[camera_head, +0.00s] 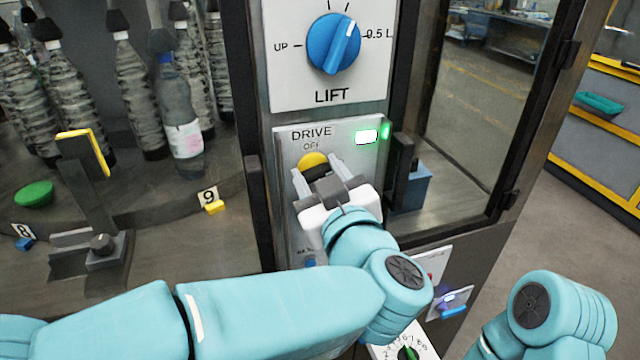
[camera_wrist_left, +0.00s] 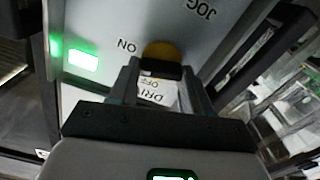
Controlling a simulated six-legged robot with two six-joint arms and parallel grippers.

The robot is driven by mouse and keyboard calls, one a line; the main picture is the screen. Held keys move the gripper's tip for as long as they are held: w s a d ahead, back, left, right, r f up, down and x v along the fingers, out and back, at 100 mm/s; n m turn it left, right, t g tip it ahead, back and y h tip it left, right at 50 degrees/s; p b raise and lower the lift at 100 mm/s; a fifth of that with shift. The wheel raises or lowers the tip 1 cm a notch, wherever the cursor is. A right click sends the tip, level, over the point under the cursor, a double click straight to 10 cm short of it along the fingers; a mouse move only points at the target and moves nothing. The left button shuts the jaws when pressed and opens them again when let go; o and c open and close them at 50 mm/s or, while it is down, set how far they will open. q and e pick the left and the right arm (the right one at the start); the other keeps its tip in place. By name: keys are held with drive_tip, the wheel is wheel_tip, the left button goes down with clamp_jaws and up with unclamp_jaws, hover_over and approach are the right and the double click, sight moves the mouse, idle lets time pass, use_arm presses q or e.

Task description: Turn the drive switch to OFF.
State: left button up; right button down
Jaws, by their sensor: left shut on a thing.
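The drive switch (camera_head: 313,159) is a round yellow knob with a dark handle on the grey DRIVE panel (camera_head: 285,140). It also shows in the left wrist view (camera_wrist_left: 160,50), with ON, OFF and JOG printed around it. My left gripper (camera_head: 318,174) reaches the knob from the front, its two fingers on either side of the dark handle and shut on it. The fingers also show in the left wrist view (camera_wrist_left: 160,72). I cannot tell which label the handle points at. A green lamp (camera_head: 367,137) glows at the panel's upper right. My right gripper is out of view.
The blue LIFT knob (camera_head: 333,43) is just above. A dark post (camera_head: 402,160) and a glass door frame (camera_head: 520,120) stand close on the right. Bottles (camera_head: 183,120) and a 9 tag (camera_head: 208,197) are on the left. My right arm is at lower right.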

use_arm(q)
drive_tip(key=n+b, duration=0.3)
drive_tip(key=n, duration=0.1)
drive_tip(key=n+b, duration=0.3)
drive_tip(key=n, duration=0.1)
drive_tip(key=n+b, duration=0.3)
drive_tip(key=shift+a+f+n, duration=0.2)
drive_tip(key=shift+f+n, duration=0.15)
drive_tip(key=shift+n, duration=0.05)
drive_tip(key=shift+n+b, duration=1.25)
drive_tip(key=shift+n, duration=0.25)
drive_tip(key=shift+r, duration=0.1)
drive_tip(key=o, duration=1.1)
drive_tip(key=shift+c, duration=0.2)
